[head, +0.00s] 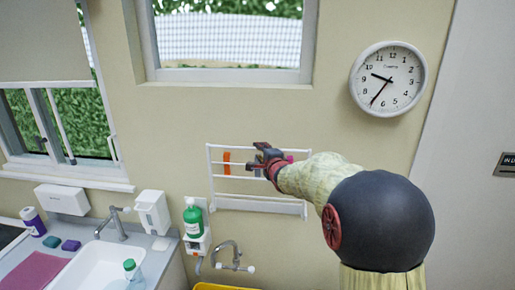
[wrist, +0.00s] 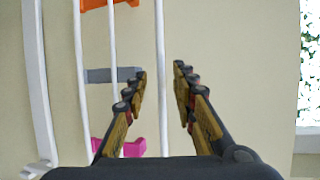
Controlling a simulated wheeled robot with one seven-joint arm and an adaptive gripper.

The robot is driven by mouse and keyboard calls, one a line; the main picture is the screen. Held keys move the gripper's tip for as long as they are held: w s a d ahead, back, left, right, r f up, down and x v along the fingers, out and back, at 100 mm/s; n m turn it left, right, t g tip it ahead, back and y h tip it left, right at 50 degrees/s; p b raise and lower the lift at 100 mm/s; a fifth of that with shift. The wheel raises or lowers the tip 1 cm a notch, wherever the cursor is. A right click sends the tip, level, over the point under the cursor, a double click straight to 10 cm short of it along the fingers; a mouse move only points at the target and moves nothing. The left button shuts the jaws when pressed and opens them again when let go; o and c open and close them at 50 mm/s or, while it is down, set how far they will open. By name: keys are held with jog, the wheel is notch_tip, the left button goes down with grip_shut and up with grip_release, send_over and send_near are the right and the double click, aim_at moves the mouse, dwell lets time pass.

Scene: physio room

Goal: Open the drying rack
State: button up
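The white drying rack (head: 258,209) hangs on the beige wall under the window. It looks folded up close to the wall, with several thin bars. My gripper (head: 256,156) is at the rack's upper middle. In the wrist view the bars of the rack (wrist: 79,100) run top to bottom. My gripper (wrist: 161,72) is open there, and the outermost bar passes between its two fingers. I cannot tell whether a finger touches it. My arm hides part of the rack's right side in the head view.
An orange cloth (head: 227,163), a grey piece (wrist: 112,75) and a pink piece (wrist: 130,147) are at the rack. Below left are a green bottle (head: 193,217), a dispenser (head: 153,212) and a sink (head: 110,262). A wall clock (head: 388,79) hangs upper right.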

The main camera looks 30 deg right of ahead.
jog(key=shift+x, duration=2.05)
jog(key=c, duration=0.4)
grip_shut()
